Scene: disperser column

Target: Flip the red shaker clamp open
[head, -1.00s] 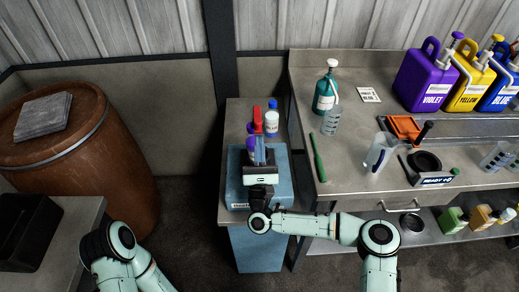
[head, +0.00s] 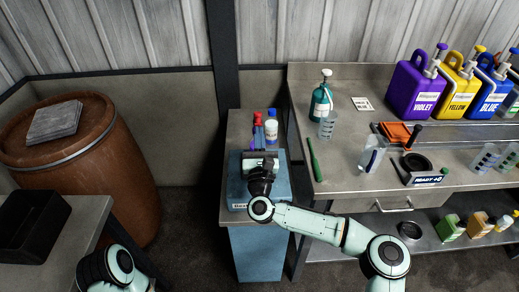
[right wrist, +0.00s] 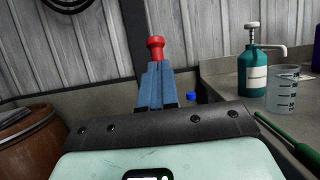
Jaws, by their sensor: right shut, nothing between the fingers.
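The red shaker clamp (head: 257,118) shows as a small red piece just beyond my right fingertips, at the blue shaker (head: 281,185). In the right wrist view its red knob (right wrist: 155,48) stands straight above the fingertips. My right gripper (head: 258,132) is over the shaker with its blue fingers shut and empty, pointing at the clamp. The fingers also show in the right wrist view (right wrist: 157,80). I cannot tell whether they touch the clamp. The gripper body hides the clamp's lower part and much of the shaker top. My left gripper is out of view; only its arm shows.
A white bottle with a blue cap (head: 271,129) stands close to the right of the clamp. The workbench (head: 345,180) on the right holds a green pump bottle (head: 321,103), a beaker (head: 327,127) and a green stick (head: 314,160). A rusty barrel (head: 80,190) stands left.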

